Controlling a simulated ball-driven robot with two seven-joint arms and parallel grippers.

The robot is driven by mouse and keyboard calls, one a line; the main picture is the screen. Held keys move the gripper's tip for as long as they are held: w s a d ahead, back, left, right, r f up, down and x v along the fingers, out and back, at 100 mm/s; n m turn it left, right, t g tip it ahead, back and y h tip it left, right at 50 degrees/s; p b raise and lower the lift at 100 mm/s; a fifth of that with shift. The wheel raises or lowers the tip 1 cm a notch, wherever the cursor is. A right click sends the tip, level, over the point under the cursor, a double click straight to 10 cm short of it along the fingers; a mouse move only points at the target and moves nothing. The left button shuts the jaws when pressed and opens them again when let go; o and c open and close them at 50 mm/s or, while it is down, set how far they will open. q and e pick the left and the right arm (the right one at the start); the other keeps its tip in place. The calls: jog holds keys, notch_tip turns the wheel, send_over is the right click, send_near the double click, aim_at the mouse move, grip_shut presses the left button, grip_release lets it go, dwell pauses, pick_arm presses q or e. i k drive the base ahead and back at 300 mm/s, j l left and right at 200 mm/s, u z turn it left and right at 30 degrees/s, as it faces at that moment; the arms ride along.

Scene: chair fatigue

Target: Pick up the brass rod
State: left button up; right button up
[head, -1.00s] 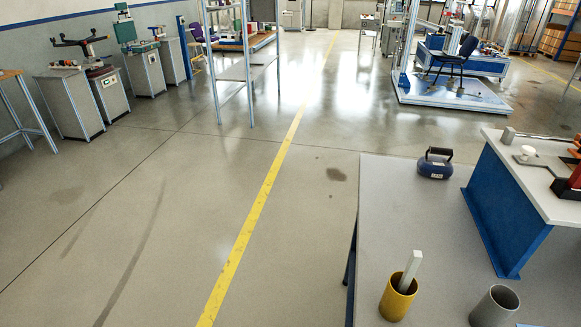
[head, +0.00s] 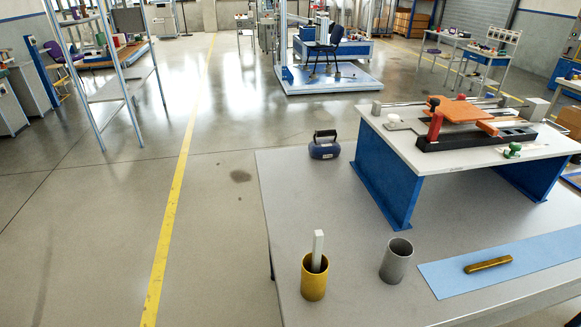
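The brass rod (head: 488,265) is a short, dull gold bar. It lies on a light blue mat (head: 450,279) near the front right of the grey table (head: 290,190) in the head view. It lies nearly crosswise, with its right end slightly farther back. Nothing touches it from above. Neither of my grippers shows in the head view.
A yellow cup (head: 313,283) holding a pale square bar (head: 318,250) and an empty grey cup (head: 396,261) stand left of the mat. A blue kettlebell-like weight (head: 324,149) sits farther back. A raised white bench (head: 400,128) on blue legs carries an orange-topped fixture (head: 460,110).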

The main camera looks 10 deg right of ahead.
aim_at(482, 266)
jog(key=k+l+z, duration=0.1)
jog(key=z, duration=0.4)
jog(key=k+l+z, duration=0.1)
jog(key=z, duration=0.35)
jog(key=i+l+z, duration=0.35)
jog(key=z, duration=0.15)
jog(key=i, duration=0.1)
